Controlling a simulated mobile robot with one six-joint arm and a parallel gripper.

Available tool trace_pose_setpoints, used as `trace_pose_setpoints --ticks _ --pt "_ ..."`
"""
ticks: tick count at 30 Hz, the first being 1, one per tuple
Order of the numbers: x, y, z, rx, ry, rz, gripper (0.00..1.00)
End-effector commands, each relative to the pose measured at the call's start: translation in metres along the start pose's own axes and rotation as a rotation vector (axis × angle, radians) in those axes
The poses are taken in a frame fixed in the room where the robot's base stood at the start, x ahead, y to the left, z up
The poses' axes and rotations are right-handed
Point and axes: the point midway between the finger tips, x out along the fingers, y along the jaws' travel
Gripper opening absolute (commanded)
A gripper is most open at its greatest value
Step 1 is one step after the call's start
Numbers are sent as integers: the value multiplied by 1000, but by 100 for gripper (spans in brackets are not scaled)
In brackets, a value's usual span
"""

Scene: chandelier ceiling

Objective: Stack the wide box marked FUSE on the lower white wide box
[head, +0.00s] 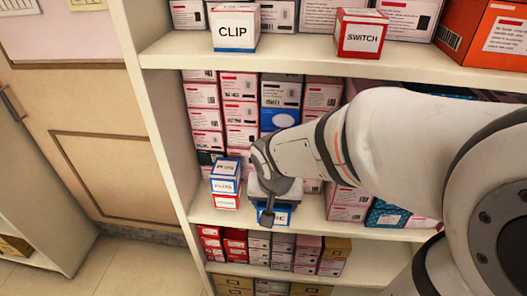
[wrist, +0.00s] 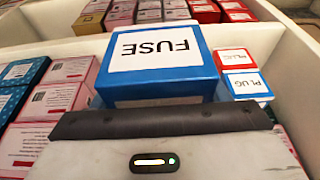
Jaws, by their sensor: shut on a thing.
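The wide blue box marked FUSE (wrist: 165,55) has a white label and fills the middle of the wrist view, its lettering upside down there. It also shows in the head view (head: 282,217), partly behind my gripper, low at the front of the middle shelf. My gripper (head: 267,216) is shut on the FUSE box; in the wrist view only its dark edge (wrist: 160,122) shows, against the box. Whether the box touches the shelf cannot be told. I cannot make out a lower white wide box for certain; my arm hides part of the shelf.
Two stacked PLUG boxes (head: 226,178) stand close left of my gripper. A CLIP box (head: 235,27) and a SWITCH box (head: 361,33) stand on the upper shelf (head: 290,54). Packed cartons (head: 205,118) fill the shelf behind. The front edge at left (head: 205,215) is bare.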

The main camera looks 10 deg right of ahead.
Motion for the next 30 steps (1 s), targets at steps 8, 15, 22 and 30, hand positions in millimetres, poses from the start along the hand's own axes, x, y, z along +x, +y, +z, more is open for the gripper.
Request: trace_pose_setpoints --ticks 8,15,22,30 --pt "19 7 -74 15 -3 5 43" --pt "34 9 -127 16 -2 4 43" --pt "61 10 -130 14 -4 4 39" --pt "88 10 -122 15 -5 6 39"
